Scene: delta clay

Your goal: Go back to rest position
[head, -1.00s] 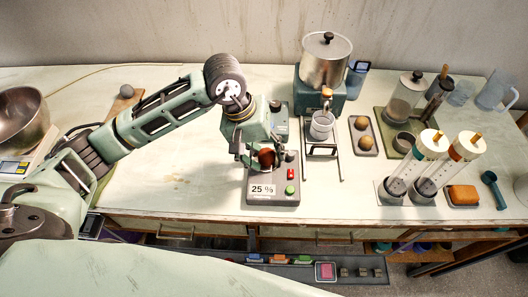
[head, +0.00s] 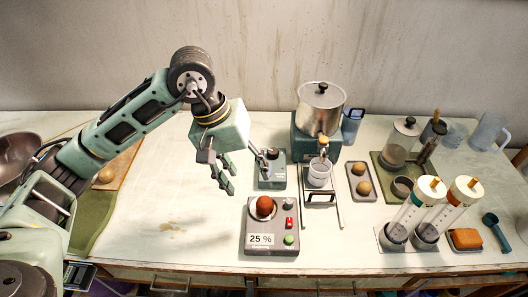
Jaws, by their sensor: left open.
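My left gripper (head: 243,172) is raised above the table, its fingers spread open and empty. It hangs up and to the left of a grey device (head: 256,222) with a "25 %" label, apart from it. A reddish-brown ball (head: 265,206) rests on top of that device, beside red and green buttons. My left arm comes in from the left edge, bent at a high elbow. My right gripper is not in view.
A metal pot (head: 321,97) on a teal dispenser stands at the back, with a cup (head: 320,173) below its tap. Two tilted tubes (head: 411,212) stand at the right. A metal bowl (head: 14,158) is at the far left.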

